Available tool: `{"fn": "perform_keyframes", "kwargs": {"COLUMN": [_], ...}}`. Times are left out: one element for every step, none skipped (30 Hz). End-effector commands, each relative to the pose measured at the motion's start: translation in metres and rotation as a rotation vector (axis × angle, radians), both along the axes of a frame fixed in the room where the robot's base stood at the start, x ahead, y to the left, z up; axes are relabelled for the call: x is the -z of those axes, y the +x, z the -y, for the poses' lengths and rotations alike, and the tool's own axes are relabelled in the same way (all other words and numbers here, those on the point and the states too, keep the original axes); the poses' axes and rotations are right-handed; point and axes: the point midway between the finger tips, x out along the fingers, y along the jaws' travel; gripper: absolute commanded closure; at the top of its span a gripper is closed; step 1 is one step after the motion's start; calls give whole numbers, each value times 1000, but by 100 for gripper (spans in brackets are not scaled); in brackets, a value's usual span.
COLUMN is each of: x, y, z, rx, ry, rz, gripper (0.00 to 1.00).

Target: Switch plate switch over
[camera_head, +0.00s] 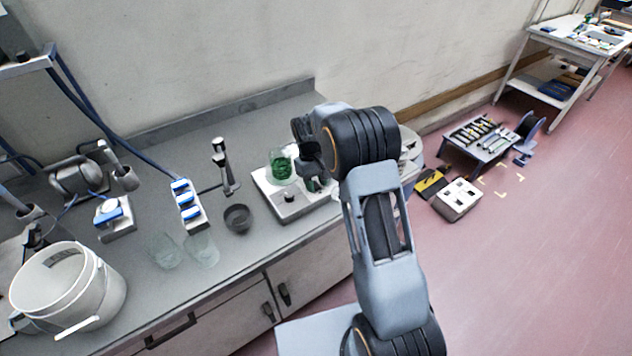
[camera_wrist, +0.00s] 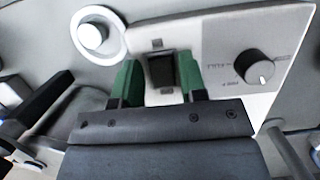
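My gripper (camera_wrist: 160,80) has two green fingers standing apart, one on each side of the switch, with nothing held. Whether a finger touches the panel I cannot tell. In the head view my arm largely hides the gripper.
A black bowl (camera_head: 238,218), clear glassware (camera_head: 202,250), a blue-and-white rack (camera_head: 187,205) and a white bucket (camera_head: 68,290) stand left of the plate. A clamp stand (camera_head: 224,165) is close behind. The pink floor to the right is largely open.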

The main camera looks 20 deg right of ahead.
Motion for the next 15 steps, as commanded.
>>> {"fn": "perform_keyframes", "kwargs": {"x": [0, 0, 0, 0, 0, 0, 0, 0, 0, 0, -1, -2, -4, -6, -11], "y": [0, 0, 0, 0, 0, 0, 0, 0, 0, 0, 0, 1, 1, 2, 4], "z": [0, 0, 0, 0, 0, 0, 0, 0, 0, 0, 0, 0, 0, -1, -1], "rx": [0, 0, 0, 0, 0, 0, 0, 0, 0, -1, 0, 0, -1, 0, -1], "ry": [0, 0, 0, 0, 0, 0, 0, 0, 0, 0, 0, 0, 1, 1, 0], "rz": [0, 0, 0, 0, 0, 0, 0, 0, 0, 0, 0, 1, 2, 3, 3], "gripper": [56, 53, 50, 49, 49, 49, 49, 49, 49, 49, 49, 49, 49, 49, 49]}}
